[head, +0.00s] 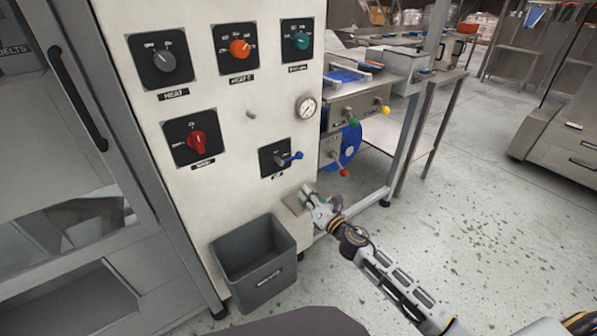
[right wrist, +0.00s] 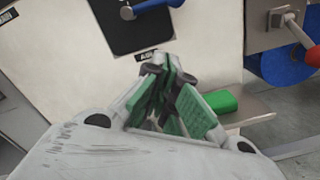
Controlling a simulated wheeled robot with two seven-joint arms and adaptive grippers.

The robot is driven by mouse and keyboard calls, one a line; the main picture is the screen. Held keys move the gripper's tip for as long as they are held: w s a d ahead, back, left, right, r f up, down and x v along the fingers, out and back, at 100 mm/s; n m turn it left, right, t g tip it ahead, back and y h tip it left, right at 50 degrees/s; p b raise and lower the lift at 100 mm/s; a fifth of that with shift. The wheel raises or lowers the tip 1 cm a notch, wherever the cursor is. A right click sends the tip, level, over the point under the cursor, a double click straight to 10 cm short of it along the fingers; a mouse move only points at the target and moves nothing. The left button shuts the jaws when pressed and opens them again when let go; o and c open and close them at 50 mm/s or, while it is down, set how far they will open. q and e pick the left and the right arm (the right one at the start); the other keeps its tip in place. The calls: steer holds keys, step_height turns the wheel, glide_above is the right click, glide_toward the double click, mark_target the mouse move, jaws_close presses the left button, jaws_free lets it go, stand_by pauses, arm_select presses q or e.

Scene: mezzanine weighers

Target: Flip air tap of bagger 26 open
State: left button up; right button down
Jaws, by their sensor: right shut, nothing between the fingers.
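The bagger's cream panel (head: 230,110) carries a small black plate (head: 268,165) low on its right side. On that plate is the air tap, a blue-handled lever (head: 292,158) that points to the right and slightly up. The lever (right wrist: 150,8) also shows at the top edge of the right wrist view, on the black plate (right wrist: 125,35). My right gripper (head: 307,190) is shut and empty, just below and right of the tap, apart from it. Its green-padded fingers (right wrist: 165,72) point toward the panel below the plate. My left gripper is not in view.
Several knobs, including a red one (head: 198,142), and a gauge (head: 306,107) sit higher on the panel. A grey bin (head: 254,262) stands below. A green block (right wrist: 222,103) lies on a small ledge (right wrist: 250,115). Another machine with a red-tipped lever (head: 345,172) stands right. Floor at right is clear.

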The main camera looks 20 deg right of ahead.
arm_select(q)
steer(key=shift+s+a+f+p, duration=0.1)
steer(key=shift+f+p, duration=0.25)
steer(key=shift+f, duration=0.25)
arm_select(e)
steer(key=w+r, duration=0.3)
steer(key=w, duration=0.5)
steer(key=shift+w+a+r, duration=0.25)
steer(key=shift+a+r, duration=0.05)
steer(key=shift+r, duration=0.05)
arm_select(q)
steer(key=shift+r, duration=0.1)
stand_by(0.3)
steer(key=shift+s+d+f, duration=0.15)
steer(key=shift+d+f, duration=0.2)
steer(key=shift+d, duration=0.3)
arm_select(e)
steer(key=shift+r+n, duration=0.2)
steer(key=shift+n, duration=0.3)
